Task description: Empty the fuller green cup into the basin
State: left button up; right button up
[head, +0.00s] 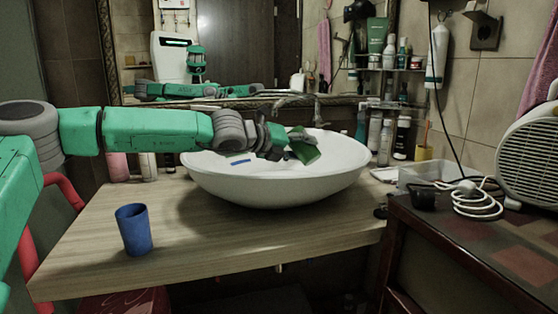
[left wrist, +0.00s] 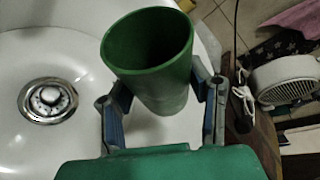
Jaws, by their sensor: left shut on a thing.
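My left gripper (head: 282,143) is shut on a green cup (head: 305,149) and holds it over the white basin (head: 280,192). In the head view the cup is tilted. The left wrist view shows the cup (left wrist: 148,70) between the two fingers of the gripper (left wrist: 163,103), with its mouth in sight and a dark inside where no content can be made out. The basin (left wrist: 75,153) and its metal drain (left wrist: 48,101) lie to the left there. A small blue piece (head: 241,162) shows inside the basin in the head view. My right gripper is not in view.
A blue cup (head: 134,230) stands upright on the wooden counter (head: 210,245), left of the basin. The faucet (head: 297,101) is behind the basin. Bottles, a clear container (head: 425,173), a white cable (head: 477,200) and a heater (head: 530,155) are at the right.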

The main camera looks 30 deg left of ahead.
aim_at(317, 155)
pick_arm(q)
jog(key=f+m+b, duration=0.1)
jog(key=b, duration=0.1)
jog(key=d+f+m+y+b, duration=0.1)
jog(key=b, duration=0.1)
jog(key=shift+s+d+f, duration=0.1)
jog(key=shift+s+d, duration=0.05)
jog(key=shift+d, duration=0.1)
jog(key=r, duration=0.1)
jog(key=d+r+m+y, duration=0.1)
jog(key=r+m+p, duration=0.1)
jog(key=shift+s+d+y, duration=0.15)
jog(key=shift+d+y, duration=0.15)
jog(key=shift+s+d+r+m+y, duration=0.2)
jog(key=shift+d+m+y, duration=0.1)
jog(key=shift+m, duration=0.1)
jog(key=shift+d+r+m+y, duration=0.25)
jog(key=shift+d+m+y, duration=0.15)
jog(key=shift+m+y, duration=0.15)
